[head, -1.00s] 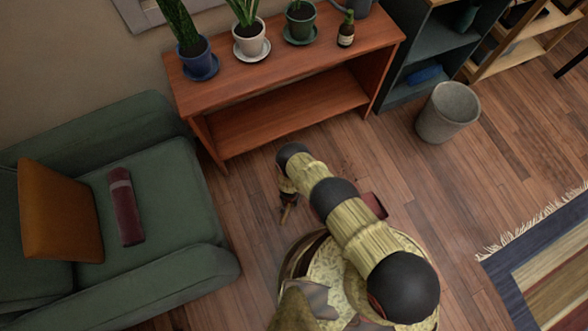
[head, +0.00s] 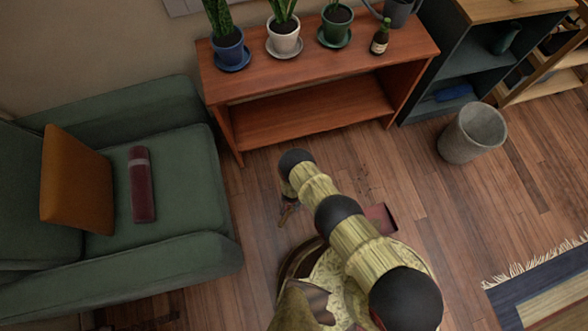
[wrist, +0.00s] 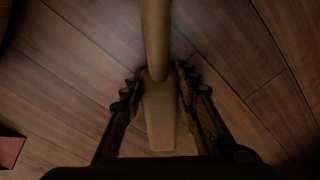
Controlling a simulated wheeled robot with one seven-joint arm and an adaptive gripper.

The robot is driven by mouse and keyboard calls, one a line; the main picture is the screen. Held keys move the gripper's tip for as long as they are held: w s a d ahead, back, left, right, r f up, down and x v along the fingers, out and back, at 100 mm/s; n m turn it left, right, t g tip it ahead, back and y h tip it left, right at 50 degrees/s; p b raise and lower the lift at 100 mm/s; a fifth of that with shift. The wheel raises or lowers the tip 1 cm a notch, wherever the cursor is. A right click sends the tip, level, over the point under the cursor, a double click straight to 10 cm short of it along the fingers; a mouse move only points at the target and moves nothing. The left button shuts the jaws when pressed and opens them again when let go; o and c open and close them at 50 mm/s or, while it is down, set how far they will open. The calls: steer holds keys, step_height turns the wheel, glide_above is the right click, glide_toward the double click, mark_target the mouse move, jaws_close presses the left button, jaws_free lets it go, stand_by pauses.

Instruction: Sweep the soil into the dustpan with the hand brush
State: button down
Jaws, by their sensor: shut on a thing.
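My gripper (wrist: 158,88) is shut on the hand brush (wrist: 155,40), whose tan wooden handle runs up between the two dark fingers in the wrist view. The brush's bristles cannot be made out. In the head view my gripper (head: 287,212) is low over the floor, left of the dustpan and partly hidden by my arm. The dark red dustpan (head: 380,217) lies on the floor just right of my arm, partly covered by it. Its corner shows at the lower left of the wrist view (wrist: 9,148). The soil (head: 366,187) shows as small dark specks on the floor behind the dustpan.
A reddish wooden shelf (head: 310,118) with several potted plants stands against the wall. A green sofa (head: 165,255) with cushions is at left. A grey bin (head: 472,135) stands at right, near a fringed rug (head: 530,300). The floor between dustpan and bin is clear.

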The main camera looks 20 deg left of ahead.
steer(key=shift+r, duration=0.15)
step_height(320, 180, up, 6)
steer(key=p, duration=0.6)
steer(key=shift+w, duration=0.1)
step_height(320, 180, up, 3)
steer(key=p, duration=0.2)
steer(key=shift+p, duration=0.4)
steer(key=shift+s, duration=0.2)
